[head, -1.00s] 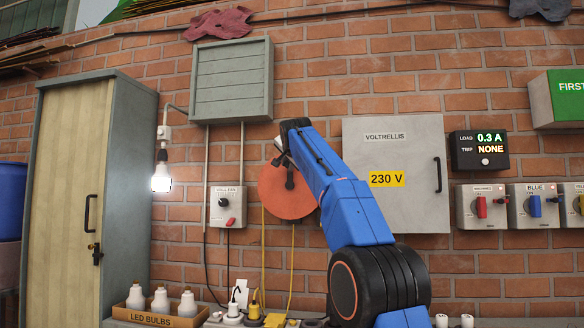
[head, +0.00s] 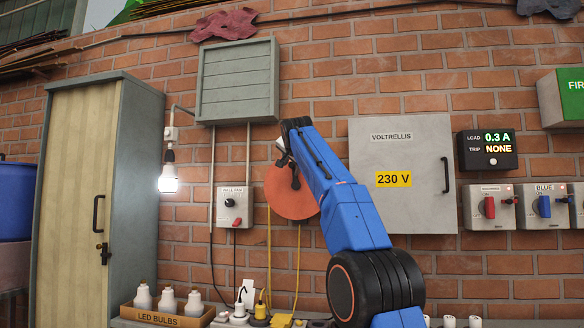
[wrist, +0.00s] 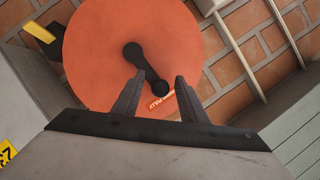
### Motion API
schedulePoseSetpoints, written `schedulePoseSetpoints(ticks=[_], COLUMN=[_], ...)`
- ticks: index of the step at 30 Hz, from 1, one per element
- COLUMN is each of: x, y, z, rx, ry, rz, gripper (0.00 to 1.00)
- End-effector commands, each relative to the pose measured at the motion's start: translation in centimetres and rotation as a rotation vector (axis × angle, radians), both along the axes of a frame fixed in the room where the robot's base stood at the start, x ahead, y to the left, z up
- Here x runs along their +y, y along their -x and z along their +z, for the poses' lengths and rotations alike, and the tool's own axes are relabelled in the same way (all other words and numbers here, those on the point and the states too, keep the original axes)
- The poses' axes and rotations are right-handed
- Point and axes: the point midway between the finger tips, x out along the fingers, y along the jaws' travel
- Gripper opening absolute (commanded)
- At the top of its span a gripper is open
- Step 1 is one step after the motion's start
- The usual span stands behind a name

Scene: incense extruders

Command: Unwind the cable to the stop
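The cable reel is an orange disc (head: 290,198) on the brick wall, partly hidden by my arm. It fills much of the wrist view (wrist: 95,60). A black crank (wrist: 133,52) runs from its hub to a round knob (wrist: 160,88). My gripper (wrist: 159,80) is open, with its fingers on either side of the knob and gaps visible on both sides. I cannot tell whether either finger touches it. In the head view the fingertips are hard to make out. Yellow cable (head: 269,250) hangs below the reel toward the sockets.
A grey 230 V cabinet (head: 420,155) stands right of the reel, and a wall fan switch box (head: 232,207) is to its left. A lit bulb (head: 168,180) hangs by the tall cupboard (head: 70,200). Plugs and a box of LED bulbs (head: 165,318) line the bench below.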

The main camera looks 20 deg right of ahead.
Motion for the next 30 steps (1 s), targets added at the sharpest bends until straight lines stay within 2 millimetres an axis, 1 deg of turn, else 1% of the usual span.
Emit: schedulePoseSetpoints(ticks=[7,11,20,30], x=[0.1,0.4,1.9,3.9], y=[0.4,1.4,5.7,11.5], z=[0.2,0.6,1.9,3.7], rx=[-0.002,-0.003,-0.003,-0.004], ry=[0.0,0.0,0.001,0.001], rz=[-0.001,0.0,0.001,0.002], gripper=[0.39,0.39,0.39,0.39])
